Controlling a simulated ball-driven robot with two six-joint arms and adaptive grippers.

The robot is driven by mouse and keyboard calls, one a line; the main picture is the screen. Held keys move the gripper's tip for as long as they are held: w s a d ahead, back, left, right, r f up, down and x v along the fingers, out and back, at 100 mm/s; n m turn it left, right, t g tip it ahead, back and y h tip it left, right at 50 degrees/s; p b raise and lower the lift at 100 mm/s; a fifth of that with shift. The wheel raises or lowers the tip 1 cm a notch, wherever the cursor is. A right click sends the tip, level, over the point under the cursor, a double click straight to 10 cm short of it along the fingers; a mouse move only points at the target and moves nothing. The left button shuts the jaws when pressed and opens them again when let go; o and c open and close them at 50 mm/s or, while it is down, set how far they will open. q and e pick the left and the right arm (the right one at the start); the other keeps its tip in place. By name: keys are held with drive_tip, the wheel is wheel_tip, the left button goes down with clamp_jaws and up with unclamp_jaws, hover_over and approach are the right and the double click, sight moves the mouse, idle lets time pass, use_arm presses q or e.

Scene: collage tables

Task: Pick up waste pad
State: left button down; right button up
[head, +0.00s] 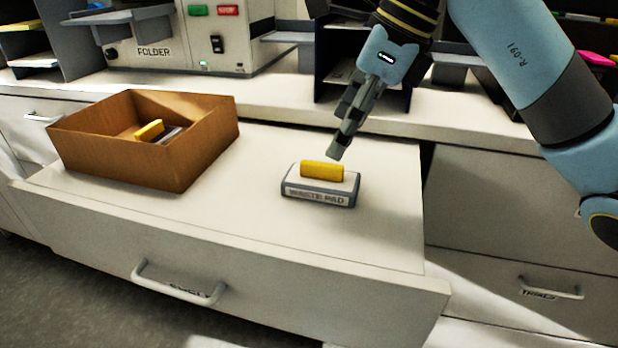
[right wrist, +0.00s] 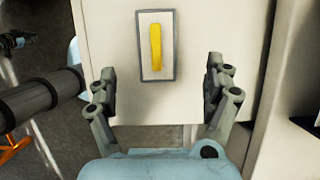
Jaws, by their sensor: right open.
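The waste pad (head: 318,190) is a grey and white block with a yellow handle on top and a "WASTE PAD" label on its front. It lies flat on the white surface of the pulled-out drawer unit. My right gripper (head: 337,152) is above and just behind it. In the right wrist view the pad (right wrist: 147,64) lies ahead of and between the open fingers of the gripper (right wrist: 160,90), which hold nothing. My left gripper is not in view.
A brown open box (head: 185,160) stands on the left of the same surface, with another yellow-handled block (head: 150,130) inside. A folder machine (head: 225,45) and grey trays stand on the counter behind. The surface around the pad is clear.

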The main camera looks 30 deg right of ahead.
sight(325, 164)
drive_tip(key=x, duration=0.2)
drive_tip(key=shift+w+a+f, duration=0.1)
drive_tip(key=shift+a+f, duration=0.2)
drive_tip(key=shift+f, duration=0.15)
drive_tip(key=x, duration=0.5)
drive_tip(key=c, duration=0.4)
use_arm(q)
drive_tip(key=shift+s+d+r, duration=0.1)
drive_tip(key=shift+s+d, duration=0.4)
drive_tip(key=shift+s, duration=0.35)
use_arm(e)
drive_tip(key=c, duration=0.9)
